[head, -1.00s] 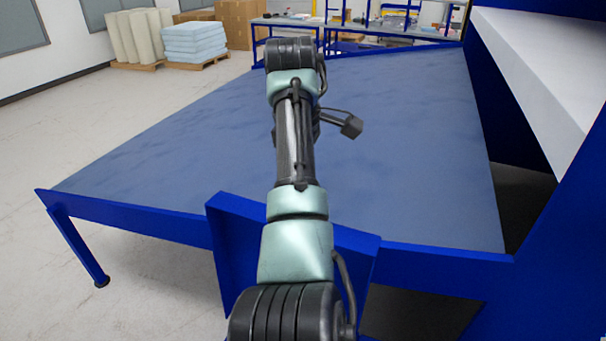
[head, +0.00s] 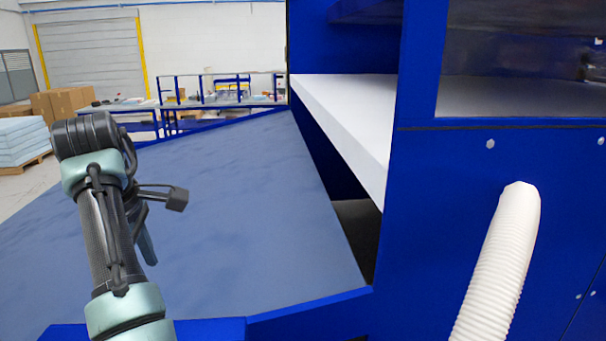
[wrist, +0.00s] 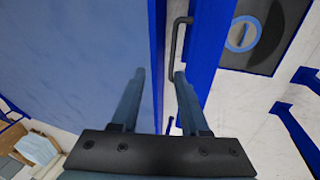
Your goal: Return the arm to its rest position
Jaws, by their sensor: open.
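My arm (head: 105,220) reaches out over the blue table (head: 250,230) at the left of the head view. My gripper (wrist: 159,80) shows in the wrist view with its two grey-blue fingers apart and nothing between them. The fingers point past the edge of a blue surface, near a blue panel with a dark bar handle (wrist: 177,45). In the head view the gripper is mostly hidden behind my own arm links. I cannot tell how far the fingertips are from the panel.
A tall blue machine frame with a white shelf (head: 350,125) and a white ribbed hose (head: 500,265) stands to the right. Benches (head: 220,104) and cardboard boxes (head: 65,102) are at the back. The tabletop is bare.

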